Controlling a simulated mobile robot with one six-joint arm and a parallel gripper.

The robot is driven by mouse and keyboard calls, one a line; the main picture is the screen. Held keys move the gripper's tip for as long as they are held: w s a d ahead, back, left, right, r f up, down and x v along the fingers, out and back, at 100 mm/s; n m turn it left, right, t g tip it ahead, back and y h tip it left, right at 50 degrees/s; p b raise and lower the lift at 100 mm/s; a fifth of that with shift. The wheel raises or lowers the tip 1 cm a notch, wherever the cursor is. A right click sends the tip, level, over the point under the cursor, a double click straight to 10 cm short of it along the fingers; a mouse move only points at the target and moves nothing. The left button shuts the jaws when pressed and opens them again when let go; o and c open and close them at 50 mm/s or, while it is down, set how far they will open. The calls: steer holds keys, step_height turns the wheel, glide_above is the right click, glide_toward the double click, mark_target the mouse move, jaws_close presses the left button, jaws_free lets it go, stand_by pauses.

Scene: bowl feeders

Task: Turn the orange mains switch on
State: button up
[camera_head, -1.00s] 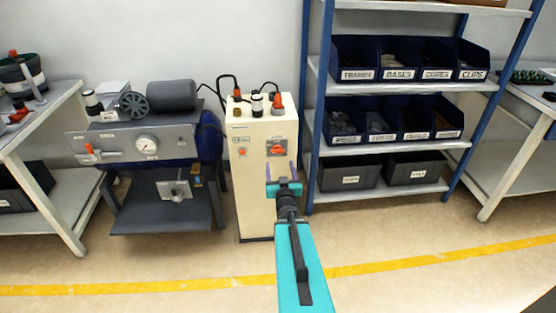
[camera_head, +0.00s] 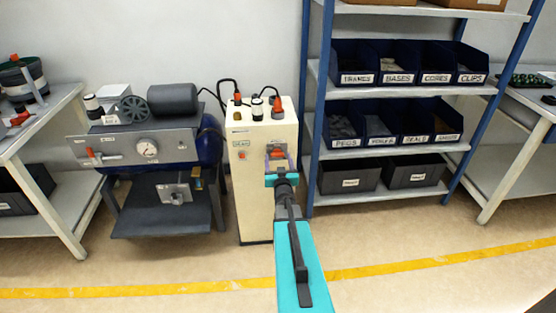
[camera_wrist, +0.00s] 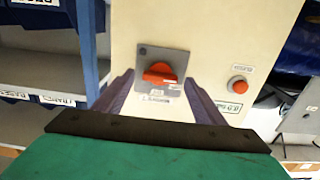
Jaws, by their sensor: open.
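The orange mains switch (camera_head: 277,152) is a rotary handle on a grey plate, on the front of a cream cabinet (camera_head: 255,200). In the wrist view the orange switch (camera_wrist: 160,73) lies across its plate, roughly level. My gripper (camera_head: 279,165) is in front of the switch, and its jaws partly cover the plate in the head view. In the wrist view my gripper (camera_wrist: 158,82) is open, with one finger on each side of the plate and nothing between them but the view of the switch. I cannot tell whether the fingers touch the cabinet.
A small orange-red button (camera_wrist: 238,86) sits beside the switch on the same cabinet face. Plugs and cables stand on the cabinet top. A blue shelf rack (camera_head: 313,120) with bins is close on the right. A compressor bench (camera_head: 165,222) stands on the left.

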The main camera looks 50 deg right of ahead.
steer(key=shift+w+d, duration=0.1)
steer(key=shift+w, duration=0.05)
steer(key=c, duration=1.1)
steer(key=shift+o, duration=0.2)
steer(key=shift+m+b, duration=0.4)
steer(key=shift+m, duration=0.1)
steer(key=m+b, duration=0.3)
steer(key=m, duration=0.9)
steer(key=shift+d+m, duration=0.1)
steer(key=shift+m, duration=0.2)
steer(key=shift+f+m, duration=0.1)
steer(key=shift+m, duration=2.1)
